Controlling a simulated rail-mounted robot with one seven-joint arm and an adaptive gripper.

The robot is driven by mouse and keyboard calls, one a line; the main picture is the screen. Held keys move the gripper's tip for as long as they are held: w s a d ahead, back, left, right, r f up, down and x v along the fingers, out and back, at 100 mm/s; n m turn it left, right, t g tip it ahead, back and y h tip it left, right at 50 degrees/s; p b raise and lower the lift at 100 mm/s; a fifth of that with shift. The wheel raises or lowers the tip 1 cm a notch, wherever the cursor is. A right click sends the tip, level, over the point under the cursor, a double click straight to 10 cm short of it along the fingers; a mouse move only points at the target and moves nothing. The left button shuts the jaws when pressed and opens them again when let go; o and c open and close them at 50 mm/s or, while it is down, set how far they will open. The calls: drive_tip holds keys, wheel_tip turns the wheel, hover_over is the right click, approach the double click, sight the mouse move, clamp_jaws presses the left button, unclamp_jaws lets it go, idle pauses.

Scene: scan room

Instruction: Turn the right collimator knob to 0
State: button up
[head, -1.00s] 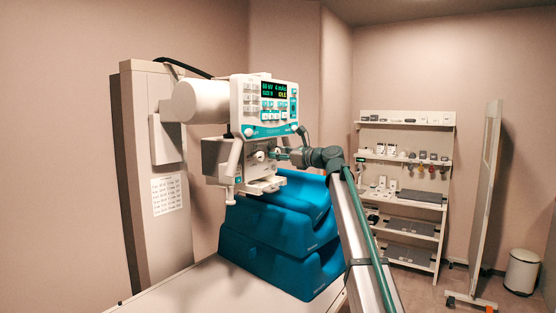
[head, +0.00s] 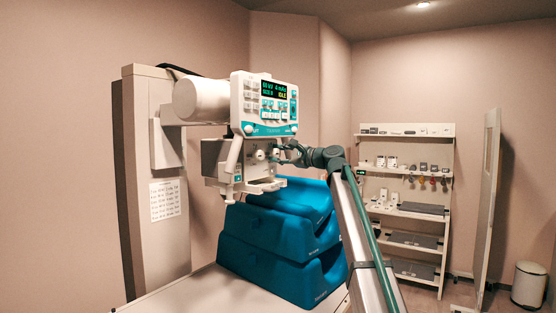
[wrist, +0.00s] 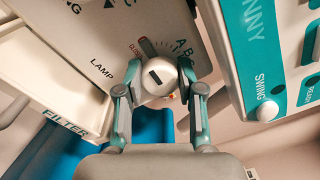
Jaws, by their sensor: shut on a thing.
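The right collimator knob (wrist: 150,68) is a round silver-white cap with a dark slot, on the pale collimator panel (wrist: 85,40). A fan of tick marks and the letters A and B lie beside it, with a small orange-red mark at its upper left. My gripper (wrist: 160,76) has its two fingers closed on opposite sides of the knob. In the head view my gripper (head: 280,154) is at the right part of the collimator front (head: 245,163). I cannot read a 0 mark or the knob's exact setting.
The control console (head: 264,104) with lit display sits just above the collimator; it also shows close to my right finger in the wrist view (wrist: 260,60). A tray-like ledge (head: 262,186) sticks out below. Blue foam blocks (head: 270,235) are stacked underneath on the table (head: 190,290).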

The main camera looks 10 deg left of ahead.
idle(0.4)
drive_tip(key=o, duration=1.1)
drive_tip(key=shift+o, duration=0.2)
drive_tip(key=v, duration=1.2)
